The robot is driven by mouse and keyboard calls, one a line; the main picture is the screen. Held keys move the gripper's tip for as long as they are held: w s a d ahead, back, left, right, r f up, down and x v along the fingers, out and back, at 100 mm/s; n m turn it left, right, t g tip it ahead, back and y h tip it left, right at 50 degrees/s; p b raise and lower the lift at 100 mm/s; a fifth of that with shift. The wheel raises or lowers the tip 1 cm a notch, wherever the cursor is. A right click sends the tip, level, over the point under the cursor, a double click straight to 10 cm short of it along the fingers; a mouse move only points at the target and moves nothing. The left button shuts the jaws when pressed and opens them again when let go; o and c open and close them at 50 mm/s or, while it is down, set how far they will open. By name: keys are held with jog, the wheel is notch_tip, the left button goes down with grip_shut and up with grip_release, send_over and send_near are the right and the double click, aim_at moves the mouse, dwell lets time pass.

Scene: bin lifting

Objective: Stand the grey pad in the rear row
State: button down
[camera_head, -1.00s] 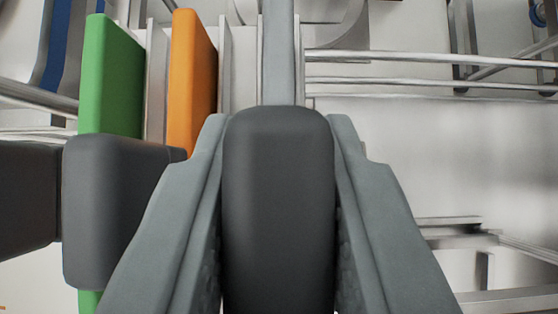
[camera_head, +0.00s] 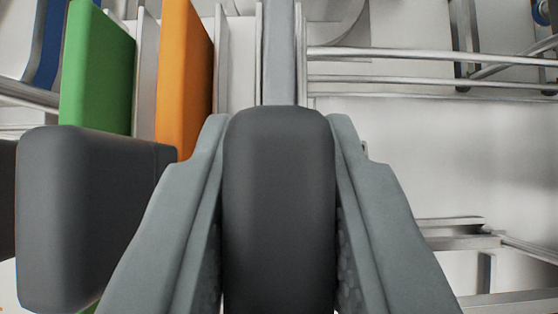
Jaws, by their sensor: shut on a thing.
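My gripper (camera_head: 279,135) is shut on the dark rounded end block of the grey pad. The pad's thin grey slab (camera_head: 279,50) runs upward from this block in the picture, upright and edge-on. The slab lies between two thin pale dividers of the rack (camera_head: 299,70). How deep it sits between them, and its far end, I cannot tell. My fingers hide the sides of the dark block.
To the left stand a green pad (camera_head: 97,70) and an orange pad (camera_head: 185,75) between pale dividers. A dark grey block (camera_head: 85,215) is close beside my left finger. Metal rails (camera_head: 430,53) cross at the right, above a pale open area.

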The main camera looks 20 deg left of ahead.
jog(key=shift+f, duration=0.85)
dwell(0.3)
jog(key=c, duration=1.2)
grip_release()
jog(key=shift+o, duration=0.2)
jog(key=v, duration=1.7)
jog(key=shift+d, duration=0.15)
jog(key=shift+s, duration=0.15)
